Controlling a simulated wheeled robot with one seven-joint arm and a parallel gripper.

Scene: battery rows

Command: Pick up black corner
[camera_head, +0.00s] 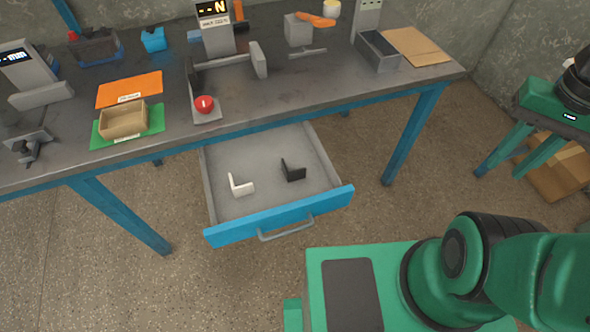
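The black corner (293,171) is a small dark L-shaped piece lying in the open drawer (248,205) under the workbench. One of its legs stands up and the other lies on the drawer floor. A white corner (240,186) of similar shape sits to its left in the same drawer, apart from it. My gripper is not in the picture. Only part of my green arm shows at the lower right, apart from the drawer.
The drawer's blue front (280,215) with a grey handle faces my base. The workbench (290,95) above holds a cardboard tray (123,122), a red button (204,104) and several devices. A bench leg (412,135) stands right of the drawer. A cardboard box (560,170) is on the floor at right.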

